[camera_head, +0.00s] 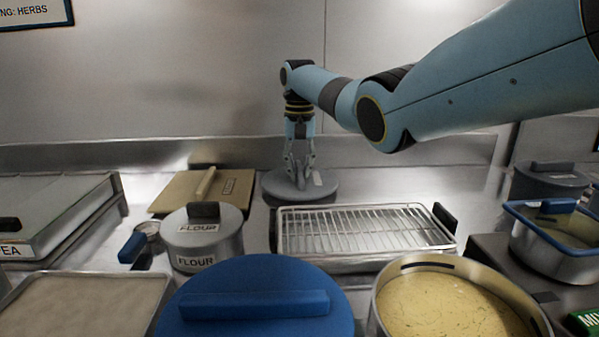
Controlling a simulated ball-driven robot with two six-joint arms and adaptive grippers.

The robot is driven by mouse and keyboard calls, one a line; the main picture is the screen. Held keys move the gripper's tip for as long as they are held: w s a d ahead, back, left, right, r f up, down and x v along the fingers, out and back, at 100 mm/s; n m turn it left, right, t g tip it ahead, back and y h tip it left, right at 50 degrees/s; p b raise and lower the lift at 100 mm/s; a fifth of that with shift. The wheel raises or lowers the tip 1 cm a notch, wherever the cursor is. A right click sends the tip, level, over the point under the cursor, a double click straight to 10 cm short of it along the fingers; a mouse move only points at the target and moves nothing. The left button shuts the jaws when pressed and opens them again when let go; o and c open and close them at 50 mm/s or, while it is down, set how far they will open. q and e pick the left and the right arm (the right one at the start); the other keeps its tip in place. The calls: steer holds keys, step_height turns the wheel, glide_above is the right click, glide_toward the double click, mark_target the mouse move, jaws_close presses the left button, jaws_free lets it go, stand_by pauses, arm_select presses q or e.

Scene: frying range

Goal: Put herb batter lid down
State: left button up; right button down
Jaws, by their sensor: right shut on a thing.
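The lid (279,184) is a round grey disc with a small pale label, at the back of the counter behind the wire rack. My right gripper (300,172) points down from above and is shut on the lid at its middle; the fingers hide most of the handle. The lid looks level and at counter height, but I cannot tell whether it touches the counter. The herb batter pot (455,303) stands open at the front right, with yellow, green-flecked batter showing. My left gripper is not in view.
A wire rack on a tray (360,262) lies in front of the lid. A board (235,190), a flour pot (205,240) and a large blue lid (255,283) stand left and front. A blue-rimmed container (555,234) is at the right. Counter right of the lid is clear.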

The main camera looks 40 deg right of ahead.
mark_target(299, 170)
steer(key=shift+f, duration=0.3)
steer(key=c, duration=1.3)
jaws_free()
steer(key=shift+o, duration=0.2)
step_height(299, 170, up, 12)
steer(key=shift+r+p, duration=0.15)
steer(key=shift+p, duration=0.3)
